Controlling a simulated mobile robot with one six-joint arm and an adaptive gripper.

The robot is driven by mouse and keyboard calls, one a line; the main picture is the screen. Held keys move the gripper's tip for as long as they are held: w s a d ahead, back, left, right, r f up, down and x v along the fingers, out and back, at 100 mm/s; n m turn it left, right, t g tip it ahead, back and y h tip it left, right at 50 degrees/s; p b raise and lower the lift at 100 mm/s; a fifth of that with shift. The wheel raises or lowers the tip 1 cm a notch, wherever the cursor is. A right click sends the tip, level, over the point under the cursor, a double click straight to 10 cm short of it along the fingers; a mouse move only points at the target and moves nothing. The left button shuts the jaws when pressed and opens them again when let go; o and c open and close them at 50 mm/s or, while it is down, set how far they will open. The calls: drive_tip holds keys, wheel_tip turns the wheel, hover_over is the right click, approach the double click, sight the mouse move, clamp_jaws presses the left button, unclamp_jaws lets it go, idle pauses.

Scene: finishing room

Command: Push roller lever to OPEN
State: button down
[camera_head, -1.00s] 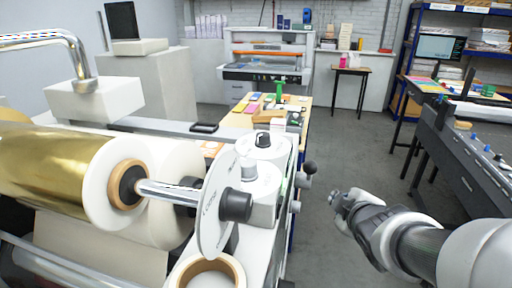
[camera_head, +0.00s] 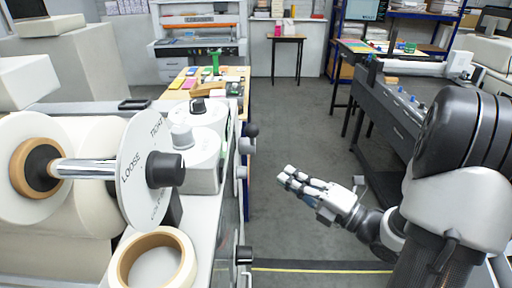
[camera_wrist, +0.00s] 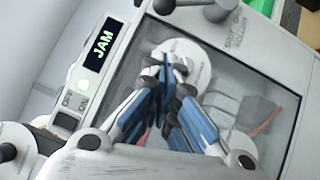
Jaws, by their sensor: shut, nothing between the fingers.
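The roller lever looks to be the short lever with a black ball knob (camera_head: 250,130) on the right side of the laminating machine (camera_head: 200,240). In the wrist view, a dark lever with a ball knob (camera_wrist: 163,6) shows at the top edge, cut off by the frame, with small lettering beside its hub that I cannot read surely. My gripper (camera_head: 284,176) is shut and empty, to the right of the machine and apart from the lever.
A display reading JAM (camera_wrist: 101,45) sits beside the window, above an OFF/ON switch (camera_wrist: 72,112). A tension dial marked LOOSE and TIGHT (camera_head: 140,170) and a tape-like roll (camera_head: 183,270) are at left. A long grey machine (camera_head: 395,110) stands right. Floor between is clear.

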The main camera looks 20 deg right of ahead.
drive_tip(key=shift+s+r, duration=0.1)
drive_tip(key=shift+s, duration=0.15)
drive_tip(key=w+d+x, duration=0.1)
drive_tip(key=d+x, duration=0.1)
drive_tip(key=x, duration=1.1)
drive_tip(key=shift+d+r, duration=0.2)
drive_tip(key=shift+r, duration=0.2)
drive_tip(key=shift+w, duration=0.1)
